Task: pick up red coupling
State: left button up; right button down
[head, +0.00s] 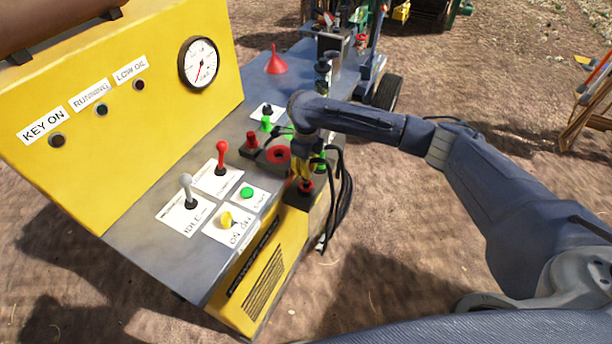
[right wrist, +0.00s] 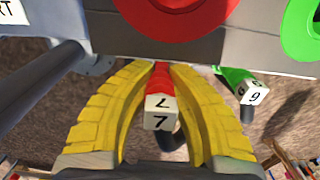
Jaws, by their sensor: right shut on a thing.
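The red coupling (right wrist: 161,78) shows in the right wrist view between the two yellow fingers of my right gripper (right wrist: 161,68). Its pale end block (right wrist: 161,112) is marked 7 and faces the camera. The fingers are shut on the red coupling at their tips, close to the edge of the grey console. In the head view my right gripper (head: 301,172) points down at the console's right edge, with its wrist above it. The fingers and arm hide most of the coupling there. My left gripper is not in view.
A green coupling (right wrist: 238,82) is close to the right finger. The yellow and grey console (head: 130,75) carries levers, including a red-knobbed one (head: 222,147), and a green button (head: 247,192). Black hoses (head: 343,190) hang beside the gripper.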

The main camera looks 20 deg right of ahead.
notch_tip(320, 180, up, 16)
dwell(0.4)
dwell(0.7)
